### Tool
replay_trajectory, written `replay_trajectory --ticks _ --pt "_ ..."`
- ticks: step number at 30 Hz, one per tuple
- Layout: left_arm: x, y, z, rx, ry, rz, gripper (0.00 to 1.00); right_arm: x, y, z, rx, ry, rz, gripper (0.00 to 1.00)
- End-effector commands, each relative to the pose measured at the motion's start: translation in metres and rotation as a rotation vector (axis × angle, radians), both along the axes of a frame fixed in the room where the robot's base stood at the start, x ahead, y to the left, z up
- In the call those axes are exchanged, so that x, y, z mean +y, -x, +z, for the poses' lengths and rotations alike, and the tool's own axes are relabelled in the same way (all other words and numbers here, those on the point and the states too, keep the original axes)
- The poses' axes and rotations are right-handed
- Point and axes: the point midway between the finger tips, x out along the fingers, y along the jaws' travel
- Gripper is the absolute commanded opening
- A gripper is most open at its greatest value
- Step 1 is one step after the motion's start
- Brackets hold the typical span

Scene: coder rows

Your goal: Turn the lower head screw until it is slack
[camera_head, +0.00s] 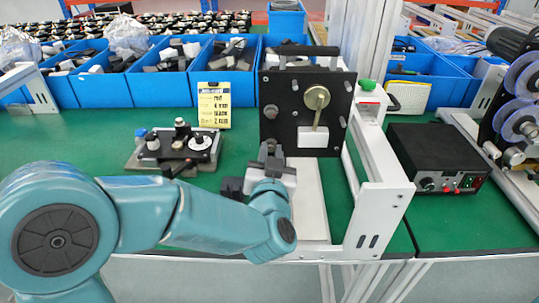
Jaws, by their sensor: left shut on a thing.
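A black upright plate (282,92) stands on the green bench, with a brass disc (316,97) and a white block (313,137) on its front. My left gripper (270,150) is in front of the plate's lower left edge, at the end of the teal arm that comes in from the left. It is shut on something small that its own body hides. The lower head screw cannot be made out; the gripper covers that area. My right gripper is not in view.
A small fixture with knobs (178,147) stands left of the gripper, with a yellow card (214,105) behind it. A white frame (378,205) and a black power box (436,158) are at right. Blue bins (101,92) line the back.

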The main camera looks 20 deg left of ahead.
Motion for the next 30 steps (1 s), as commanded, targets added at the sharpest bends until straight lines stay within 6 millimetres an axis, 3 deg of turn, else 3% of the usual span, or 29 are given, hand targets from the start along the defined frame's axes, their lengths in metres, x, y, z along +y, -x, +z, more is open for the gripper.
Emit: replay_trajectory --ticks 1,3,13,30 --pt "0.000 0.000 -0.002 -0.020 0.036 -0.001 0.25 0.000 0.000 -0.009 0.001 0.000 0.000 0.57" --pt "0.000 0.000 0.001 -0.013 0.029 0.000 0.40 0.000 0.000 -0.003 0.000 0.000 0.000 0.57" --pt "-0.001 0.003 0.001 -0.012 0.028 0.000 0.40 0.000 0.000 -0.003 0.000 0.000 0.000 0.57" --pt "-0.019 0.046 -0.001 -0.007 0.027 -0.003 0.40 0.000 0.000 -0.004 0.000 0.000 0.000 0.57"
